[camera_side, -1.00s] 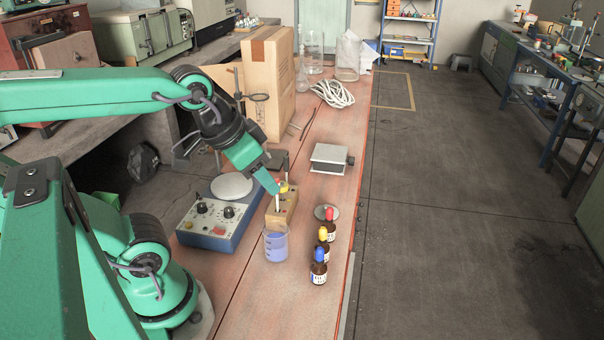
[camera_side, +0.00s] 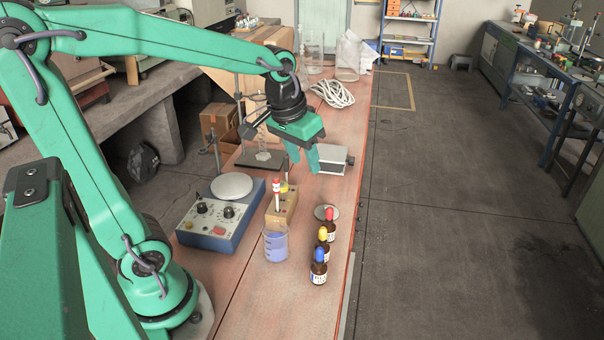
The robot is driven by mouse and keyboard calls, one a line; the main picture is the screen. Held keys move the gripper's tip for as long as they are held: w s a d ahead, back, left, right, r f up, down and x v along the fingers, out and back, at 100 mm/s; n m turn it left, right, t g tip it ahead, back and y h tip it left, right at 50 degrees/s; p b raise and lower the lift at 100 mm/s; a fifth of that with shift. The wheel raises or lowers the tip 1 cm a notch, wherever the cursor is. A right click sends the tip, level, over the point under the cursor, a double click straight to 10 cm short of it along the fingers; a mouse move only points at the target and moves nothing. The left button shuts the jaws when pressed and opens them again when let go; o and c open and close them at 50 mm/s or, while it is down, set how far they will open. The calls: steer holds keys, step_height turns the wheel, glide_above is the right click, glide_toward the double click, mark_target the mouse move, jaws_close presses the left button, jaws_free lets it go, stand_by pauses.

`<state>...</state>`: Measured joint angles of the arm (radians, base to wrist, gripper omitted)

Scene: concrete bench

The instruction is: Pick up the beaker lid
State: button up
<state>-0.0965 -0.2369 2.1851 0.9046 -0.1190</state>
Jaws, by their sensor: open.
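The beaker lid appears to be the flat grey disc (camera_side: 327,212) lying on the bench, just behind the row of dropper bottles. A small knob-like bump seems to show on it, too small to be sure. The glass beaker (camera_side: 276,244) with blue-violet liquid stands upright to the left of the disc, apart from it, with its top uncovered. My gripper (camera_side: 304,165) hangs above the bench, behind the disc and slightly left of it in the picture, fingers pointing down. It is open with nothing visible between its fingers.
Dropper bottles with red, yellow and blue caps (camera_side: 319,267) stand close in front of the disc. A hotplate-like device (camera_side: 220,214) stands left. A grey box (camera_side: 332,160) is partly behind my gripper. Bench right edge is near.

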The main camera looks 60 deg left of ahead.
steer(key=w+a+f+n+g, duration=0.1)
steer(key=w+a+f, duration=0.1)
steer(key=w+f, duration=0.2)
steer(key=w+a+f+n+g, duration=0.1)
steer(key=w+a+f, duration=0.2)
steer(key=w+f, duration=0.1)
steer(key=w+a+f+n+g, duration=0.1)
steer(key=w+a+f, duration=0.1)
steer(key=w+f, duration=0.2)
steer(key=shift+w+a+f, duration=0.15)
steer(key=shift+f, duration=0.3)
steer(key=shift+w+a+f, duration=0.1)
steer(key=shift+w+f, duration=0.05)
steer(key=shift+f, duration=0.3)
steer(key=shift+w+a+f+n, duration=0.15)
steer(key=shift+f+n, duration=0.15)
steer(key=shift+f, duration=1.45)
steer(key=shift+f, duration=2.6)
jaws_close()
